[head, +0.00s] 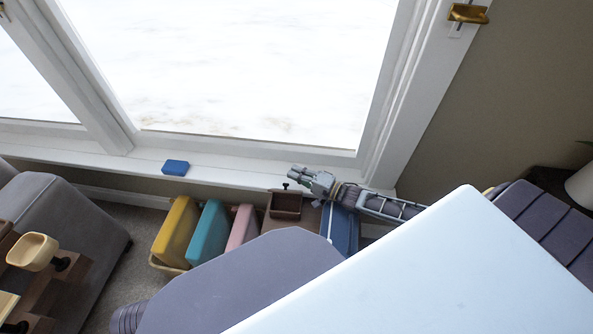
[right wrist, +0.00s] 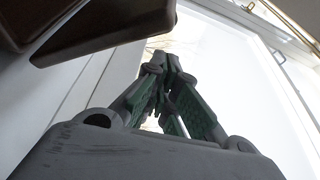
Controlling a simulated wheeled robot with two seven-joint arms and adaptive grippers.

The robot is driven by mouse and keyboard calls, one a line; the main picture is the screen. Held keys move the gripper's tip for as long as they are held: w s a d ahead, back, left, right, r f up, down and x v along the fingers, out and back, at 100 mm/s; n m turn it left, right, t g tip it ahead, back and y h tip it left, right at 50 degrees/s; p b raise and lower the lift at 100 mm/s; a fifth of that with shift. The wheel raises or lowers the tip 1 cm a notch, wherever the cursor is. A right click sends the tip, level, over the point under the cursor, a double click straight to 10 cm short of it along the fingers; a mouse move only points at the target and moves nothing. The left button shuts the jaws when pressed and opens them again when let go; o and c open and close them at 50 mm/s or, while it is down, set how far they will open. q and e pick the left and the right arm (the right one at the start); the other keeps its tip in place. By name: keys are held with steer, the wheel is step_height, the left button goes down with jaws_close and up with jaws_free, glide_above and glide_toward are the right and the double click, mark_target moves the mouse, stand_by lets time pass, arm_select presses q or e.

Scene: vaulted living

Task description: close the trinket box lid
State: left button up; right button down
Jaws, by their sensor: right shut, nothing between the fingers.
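The trinket box (head: 286,212) is a small brown box in the middle of the head view, below the window sill. Its lid (head: 285,194) seems raised at the back, with a small dark knob above it; the exact angle is hard to tell. My right gripper (head: 294,174) is shut and empty, just above and behind the box, near the sill. In the right wrist view its fingers (right wrist: 165,65) meet at the tips. A dark brown part of the box (right wrist: 105,30) shows there at the upper left, apart from the fingers. My left gripper is not in view.
A blue block (head: 175,167) lies on the white sill (head: 230,177). Yellow, teal (head: 207,230) and pink upright items stand in a bin left of the box. A blue item (head: 341,230) lies right of it. The window is close behind my right gripper.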

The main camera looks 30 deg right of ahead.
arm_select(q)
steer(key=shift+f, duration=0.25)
arm_select(e)
steer(key=shift+s, duration=0.1)
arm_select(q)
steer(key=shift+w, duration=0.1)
arm_select(e)
steer(key=shift+s, duration=0.1)
steer(key=v, duration=0.7)
stand_by(0.7)
steer(key=shift+s+d, duration=0.1)
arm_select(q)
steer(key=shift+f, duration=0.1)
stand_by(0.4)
